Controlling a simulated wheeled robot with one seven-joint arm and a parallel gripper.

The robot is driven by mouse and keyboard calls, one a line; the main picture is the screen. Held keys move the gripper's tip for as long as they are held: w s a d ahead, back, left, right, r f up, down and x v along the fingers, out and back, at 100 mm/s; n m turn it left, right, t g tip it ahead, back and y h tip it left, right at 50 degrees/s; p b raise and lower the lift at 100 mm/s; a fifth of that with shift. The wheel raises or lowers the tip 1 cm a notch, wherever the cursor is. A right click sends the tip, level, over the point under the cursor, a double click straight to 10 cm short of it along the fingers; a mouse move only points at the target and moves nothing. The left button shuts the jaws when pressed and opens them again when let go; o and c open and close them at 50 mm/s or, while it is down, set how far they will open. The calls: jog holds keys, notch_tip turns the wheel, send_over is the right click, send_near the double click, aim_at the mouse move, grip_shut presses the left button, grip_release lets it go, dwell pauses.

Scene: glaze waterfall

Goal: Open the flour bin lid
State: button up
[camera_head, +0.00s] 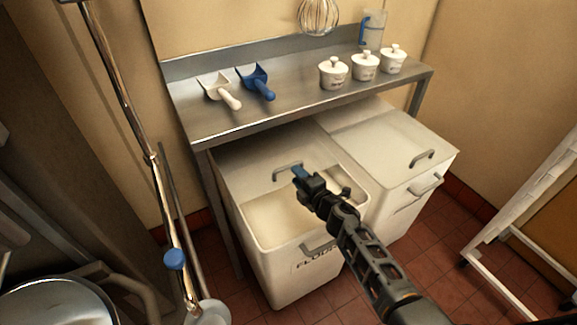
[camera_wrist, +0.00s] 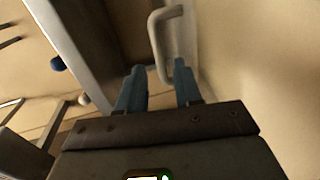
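The white flour bin (camera_head: 287,272) stands under the left part of the steel table. Its front is open and pale flour (camera_head: 283,222) shows inside. The bin's lid (camera_head: 250,157) is at the back of the opening, below the tabletop; its exact tilt is hard to tell. A grey lid handle (camera_head: 288,169) is on it. My gripper (camera_head: 299,172) is over the bin, close to the right end of this handle. In the wrist view the blue fingers of my gripper (camera_wrist: 158,72) are apart, and the handle (camera_wrist: 166,35) shows just beyond and between their tips, not clasped.
A second bin (camera_head: 405,195) with its lid down stands to the right. The steel table (camera_head: 300,97) above holds a white scoop (camera_head: 217,89), a blue scoop (camera_head: 256,80), three lidded pots (camera_head: 364,66) and a jug (camera_head: 373,30). A white rack (camera_head: 530,200) stands at the right.

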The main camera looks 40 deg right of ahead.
aim_at(289, 165)
jog(key=b+x, duration=0.2)
jog(key=x, duration=0.4)
jog(key=shift+w+d, duration=0.15)
jog(key=shift+w, duration=0.15)
jog(key=shift+c, duration=0.2)
grip_shut()
jog(key=shift+f, duration=0.1)
